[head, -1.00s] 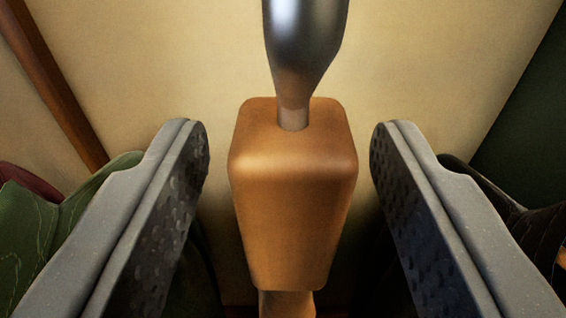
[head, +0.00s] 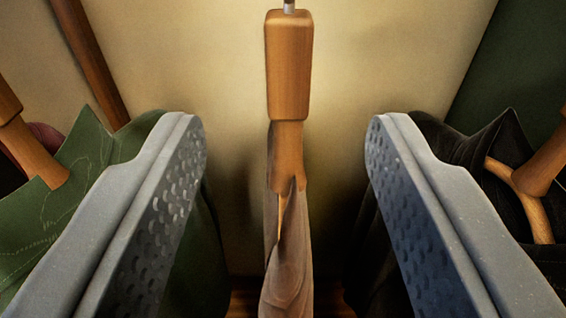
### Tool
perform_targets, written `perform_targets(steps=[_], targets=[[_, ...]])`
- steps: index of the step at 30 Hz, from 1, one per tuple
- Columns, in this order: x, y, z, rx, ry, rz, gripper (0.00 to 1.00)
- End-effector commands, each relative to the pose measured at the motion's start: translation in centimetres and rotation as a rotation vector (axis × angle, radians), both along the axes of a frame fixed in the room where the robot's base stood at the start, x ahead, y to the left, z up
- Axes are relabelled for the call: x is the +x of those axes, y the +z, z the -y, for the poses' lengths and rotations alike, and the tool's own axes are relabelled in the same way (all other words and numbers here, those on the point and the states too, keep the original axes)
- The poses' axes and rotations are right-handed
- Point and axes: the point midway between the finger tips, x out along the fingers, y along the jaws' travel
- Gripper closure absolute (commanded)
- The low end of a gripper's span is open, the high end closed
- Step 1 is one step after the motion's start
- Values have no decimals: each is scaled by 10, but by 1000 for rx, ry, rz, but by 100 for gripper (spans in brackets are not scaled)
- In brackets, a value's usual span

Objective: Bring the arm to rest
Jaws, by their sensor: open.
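My gripper (head: 286,135) is open, with one grey textured jaw on each side of the picture. Between the jaws, and apart from both, a wooden block (head: 288,70) hangs upright from a thin metal stem at the top edge. Below it a wooden neck runs down to a brown garment or wooden piece (head: 287,265); I cannot tell which. Nothing is held in the jaws. The block appears farther off than the jaw tips.
A green stitched garment (head: 75,190) hangs at the left, partly behind the left jaw. A black garment (head: 480,140) with a wooden hanger (head: 520,185) hangs at the right. A pale wall (head: 400,50) stands behind, with a brown post (head: 90,60) at the left.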

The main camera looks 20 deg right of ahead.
Motion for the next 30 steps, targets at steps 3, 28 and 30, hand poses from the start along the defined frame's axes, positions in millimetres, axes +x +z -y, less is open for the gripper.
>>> perform_targets(steps=[3,28,30], targets=[[-17,1,-5,1,0,1,53],[-69,54,-49,52,157,-107,53],[-83,71,-48,50,192,-120,53]])
